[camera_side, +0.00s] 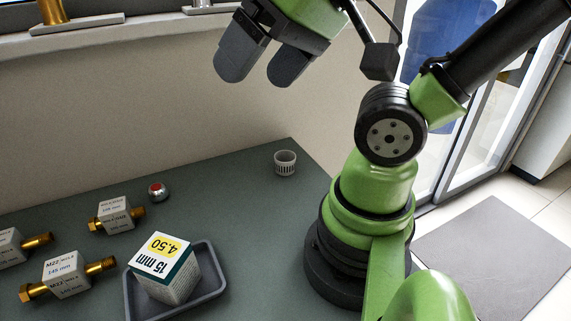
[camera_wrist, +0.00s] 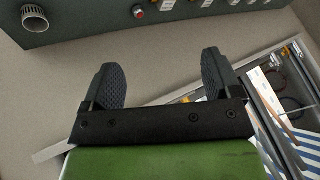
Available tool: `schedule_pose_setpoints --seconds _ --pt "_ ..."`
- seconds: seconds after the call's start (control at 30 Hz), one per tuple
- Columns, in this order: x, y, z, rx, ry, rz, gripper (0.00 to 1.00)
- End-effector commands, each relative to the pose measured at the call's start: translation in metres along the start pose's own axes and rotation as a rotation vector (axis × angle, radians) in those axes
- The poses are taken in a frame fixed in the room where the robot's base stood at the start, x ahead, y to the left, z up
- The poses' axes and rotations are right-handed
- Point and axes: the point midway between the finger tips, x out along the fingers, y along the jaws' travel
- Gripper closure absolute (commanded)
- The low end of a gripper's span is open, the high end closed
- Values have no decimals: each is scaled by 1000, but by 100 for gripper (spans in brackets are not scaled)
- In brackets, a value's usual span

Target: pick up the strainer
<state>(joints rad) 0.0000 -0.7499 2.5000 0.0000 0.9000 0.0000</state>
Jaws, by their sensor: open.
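The strainer (camera_side: 285,162) is a small white slotted cup, standing upright on the dark green table near its back edge. In the wrist view the strainer (camera_wrist: 34,18) shows at the top left, with its round open end visible. My gripper (camera_side: 257,80) is high above the table, up and left of the strainer in the side view. Its two dark fingers are apart with nothing between them. In the wrist view my gripper (camera_wrist: 162,72) has bare wall between its fingers, and the strainer lies well off to the left.
A grey tray (camera_side: 213,291) holds a white box (camera_side: 163,268) priced 4.50. Several tagged brass fittings (camera_side: 66,275) and a small red-topped part (camera_side: 157,191) lie at the left of the table (camera_side: 236,189). The table around the strainer is clear. A wall (camera_side: 180,110) rises behind.

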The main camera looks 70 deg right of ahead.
Motion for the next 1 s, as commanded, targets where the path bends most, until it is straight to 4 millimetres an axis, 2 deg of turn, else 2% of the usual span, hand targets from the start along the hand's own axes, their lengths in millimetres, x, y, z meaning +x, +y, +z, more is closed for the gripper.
schedule_pose_setpoints --seconds 0.17,0.27,0.37,0.5,0.6,0.8,0.9,1.0 --pt "3 3 -3 6 1 16 16" --pt "14 15 -14 25 8 78 16" --pt "34 41 -32 52 16 187 16" --pt "65 94 -52 85 11 344 16" --pt "84 135 -56 104 -8 427 16" --pt "118 211 -38 143 -61 509 16" --pt "131 236 -23 162 -78 513 16" --pt "139 252 -11 177 -86 507 16"
